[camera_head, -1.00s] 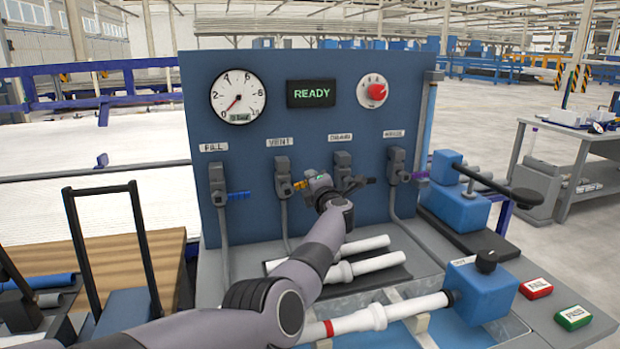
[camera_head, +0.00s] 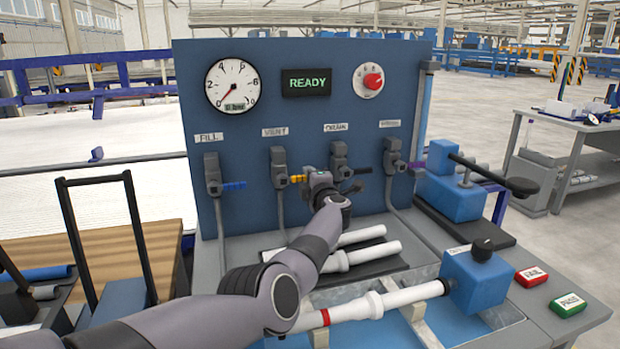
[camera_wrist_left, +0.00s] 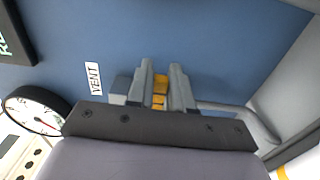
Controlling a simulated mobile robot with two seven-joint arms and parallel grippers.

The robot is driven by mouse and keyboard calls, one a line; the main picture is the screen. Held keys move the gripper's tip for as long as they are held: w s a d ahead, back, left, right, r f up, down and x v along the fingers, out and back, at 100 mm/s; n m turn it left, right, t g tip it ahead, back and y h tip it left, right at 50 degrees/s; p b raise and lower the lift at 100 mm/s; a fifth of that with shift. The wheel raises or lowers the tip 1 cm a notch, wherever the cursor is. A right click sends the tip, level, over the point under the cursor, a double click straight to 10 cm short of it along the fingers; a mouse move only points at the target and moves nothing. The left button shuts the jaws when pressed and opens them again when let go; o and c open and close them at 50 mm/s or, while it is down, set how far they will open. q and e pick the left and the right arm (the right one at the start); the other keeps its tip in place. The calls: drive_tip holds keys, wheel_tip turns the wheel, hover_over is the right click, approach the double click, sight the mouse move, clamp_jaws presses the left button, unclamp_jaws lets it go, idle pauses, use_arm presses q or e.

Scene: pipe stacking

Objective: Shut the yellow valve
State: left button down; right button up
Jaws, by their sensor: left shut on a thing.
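The yellow valve handle (camera_head: 298,179) sticks out to the right of the grey valve body (camera_head: 279,168) under the VENT label on the blue panel (camera_head: 300,125). My left gripper (camera_head: 312,181) is at the handle. In the left wrist view, the yellow handle (camera_wrist_left: 160,90) lies between the two grey fingers of my left gripper (camera_wrist_left: 162,88), which are shut on it. The grey valve body (camera_wrist_left: 120,88) shows beside the fingers. My right gripper is not in view.
Close by are the FILL valve with a blue handle (camera_head: 233,185), the DRAIN valve with a black handle (camera_head: 358,172) and a valve with a purple handle (camera_head: 415,165). A gauge (camera_head: 232,86) and a READY display (camera_head: 306,83) sit above. White pipes (camera_head: 362,255) lie below.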

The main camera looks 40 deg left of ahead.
use_arm(q)
drive_tip(key=c, duration=1.2)
unclamp_jaws()
drive_tip(key=shift+f, duration=0.25)
drive_tip(key=shift+o, duration=0.5)
drive_tip(key=shift+r, duration=0.1)
drive_tip(key=shift+s+d+r, duration=0.1)
drive_tip(key=p+v, duration=0.3)
drive_tip(key=v, duration=0.4)
drive_tip(key=shift+p, duration=0.4)
